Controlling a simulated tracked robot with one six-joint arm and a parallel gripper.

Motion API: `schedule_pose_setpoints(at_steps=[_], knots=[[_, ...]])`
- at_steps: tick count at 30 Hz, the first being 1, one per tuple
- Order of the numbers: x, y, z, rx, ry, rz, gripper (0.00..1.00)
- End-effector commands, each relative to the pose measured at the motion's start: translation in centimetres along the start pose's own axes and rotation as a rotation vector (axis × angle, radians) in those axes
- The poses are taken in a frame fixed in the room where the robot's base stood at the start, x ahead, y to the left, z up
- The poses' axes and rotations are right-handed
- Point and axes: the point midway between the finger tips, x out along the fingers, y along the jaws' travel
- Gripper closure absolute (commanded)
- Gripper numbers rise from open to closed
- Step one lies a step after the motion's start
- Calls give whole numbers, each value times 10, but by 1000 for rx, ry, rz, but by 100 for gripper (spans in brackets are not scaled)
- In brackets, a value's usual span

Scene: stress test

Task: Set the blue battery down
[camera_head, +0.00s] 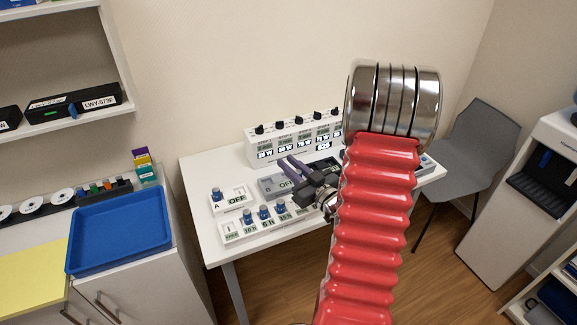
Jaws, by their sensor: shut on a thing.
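My gripper (287,165), with two purple fingers, is over the middle of the white table (196,172), above a grey box marked B OFF (270,186). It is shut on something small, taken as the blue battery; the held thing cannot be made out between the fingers. Blue-topped cylinders that look like batteries stand in a white labelled rack (236,237) at the table's front. Another blue cylinder (217,195) stands on the white box marked A OFF (236,199). My red arm hides the table's right part.
A white panel with black knobs and displays (285,140) stands along the table's back. A blue tray (120,236) is on the left cabinet, a grey chair (475,140) at right. Little bare tabletop shows, mainly at the left edge.

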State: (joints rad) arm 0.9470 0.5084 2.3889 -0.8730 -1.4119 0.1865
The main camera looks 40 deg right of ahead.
Motion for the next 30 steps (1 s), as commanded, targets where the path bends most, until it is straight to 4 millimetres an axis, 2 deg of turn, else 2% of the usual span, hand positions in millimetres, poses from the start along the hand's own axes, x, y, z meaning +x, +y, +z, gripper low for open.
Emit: schedule_pose_setpoints(at_steps=[13, 22, 26, 30], knots=[[0, 2, 0, -13, -2, 6, 100], [-3, 36, 0, -32, 0, 155, 100], [4, 39, -1, -36, 1, 211, 100], [17, 29, -2, -38, 0, 247, 100]])
